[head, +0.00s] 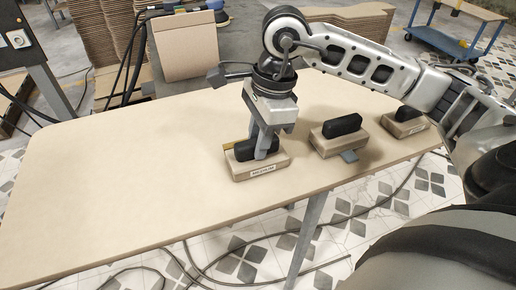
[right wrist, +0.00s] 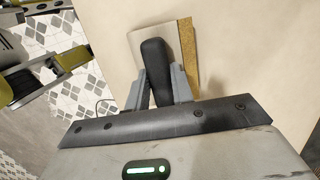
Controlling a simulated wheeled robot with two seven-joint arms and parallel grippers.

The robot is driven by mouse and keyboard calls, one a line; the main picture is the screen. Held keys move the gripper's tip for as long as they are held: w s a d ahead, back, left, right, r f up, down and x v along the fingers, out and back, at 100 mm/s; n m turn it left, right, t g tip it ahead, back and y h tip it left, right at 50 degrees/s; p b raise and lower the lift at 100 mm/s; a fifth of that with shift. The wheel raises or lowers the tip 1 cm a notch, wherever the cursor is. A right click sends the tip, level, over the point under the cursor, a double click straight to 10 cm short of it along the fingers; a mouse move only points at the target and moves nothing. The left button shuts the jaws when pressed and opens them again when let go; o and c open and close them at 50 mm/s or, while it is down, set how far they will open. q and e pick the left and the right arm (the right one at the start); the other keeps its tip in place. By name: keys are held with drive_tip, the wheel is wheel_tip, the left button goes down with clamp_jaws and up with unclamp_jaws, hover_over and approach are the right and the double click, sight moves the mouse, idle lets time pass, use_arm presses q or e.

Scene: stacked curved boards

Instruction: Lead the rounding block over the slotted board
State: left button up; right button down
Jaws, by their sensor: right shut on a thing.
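My right gripper (head: 262,148) is shut on the black handle of a tan block (head: 260,171) with a yellowish strip along one edge and a small label on its front side. The block sits at the front middle of a large pale tan board or tabletop (head: 130,140). In the right wrist view the fingers (right wrist: 160,88) close on both sides of the dark handle (right wrist: 158,65), and the yellowish strip (right wrist: 188,58) shows on the right. No slots can be made out in the pale surface. The label is too small to read. My left gripper is not in view.
Two similar handled blocks stand to the right, a nearer one (head: 338,138) with a grey piece at its front and a farther one (head: 405,125). A blue cart (head: 450,45) is at the back right. The surface's left side is clear.

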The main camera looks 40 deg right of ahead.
drive_tip(key=shift+r+p, duration=1.65)
drive_tip(key=shift+r, duration=0.85)
drive_tip(key=shift+r, duration=0.1)
